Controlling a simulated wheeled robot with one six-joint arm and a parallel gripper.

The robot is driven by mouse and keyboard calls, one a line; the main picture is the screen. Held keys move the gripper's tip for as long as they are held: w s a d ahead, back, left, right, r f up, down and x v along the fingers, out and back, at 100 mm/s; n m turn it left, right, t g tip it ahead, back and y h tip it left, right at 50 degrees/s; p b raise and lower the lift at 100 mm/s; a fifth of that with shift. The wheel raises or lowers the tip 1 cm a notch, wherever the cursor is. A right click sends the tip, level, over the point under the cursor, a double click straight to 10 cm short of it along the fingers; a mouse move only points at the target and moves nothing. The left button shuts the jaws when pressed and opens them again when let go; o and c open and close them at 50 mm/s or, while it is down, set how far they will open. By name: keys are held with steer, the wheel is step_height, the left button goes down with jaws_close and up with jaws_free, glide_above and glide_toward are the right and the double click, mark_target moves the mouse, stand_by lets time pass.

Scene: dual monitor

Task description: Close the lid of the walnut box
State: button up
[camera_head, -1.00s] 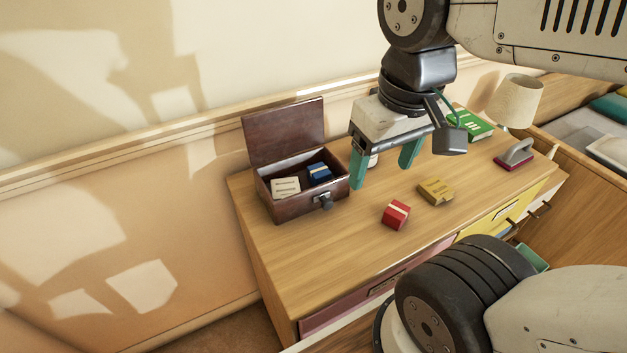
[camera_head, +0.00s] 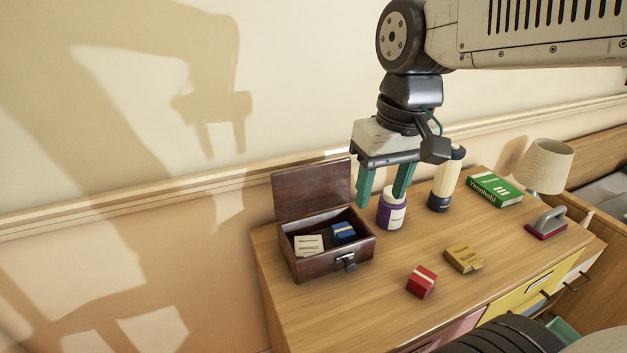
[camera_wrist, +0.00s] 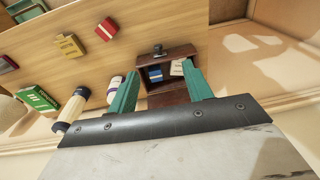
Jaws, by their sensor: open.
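The walnut box (camera_head: 318,268) stands at the left end of the wooden dresser top. Its lid (camera_head: 312,190) is open, standing upright at the back next to the wall. A cream card box and a blue box lie inside. My gripper (camera_head: 383,203) is open and empty, fingers pointing down, to the right of the lid and in front of the wall in the head view. In the wrist view the walnut box (camera_wrist: 164,62) shows between and beyond the fingers of my gripper (camera_wrist: 160,84). The lid is partly hidden there by the right finger and gripper body.
A red box (camera_head: 421,282), yellow box (camera_head: 464,258), green book (camera_head: 495,190) and lamp (camera_head: 549,166) are farther right.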

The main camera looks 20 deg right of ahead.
steer(key=w+y, duration=0.1)
steer(key=w, duration=1.4)
steer(key=g+y, duration=0.1)
glide_toward(311, 186)
steer(key=w, duration=0.4)
steer(key=x, duration=0.6)
steer(key=shift+d+f, duration=0.15)
steer(key=shift+f, duration=0.05)
jaws_close()
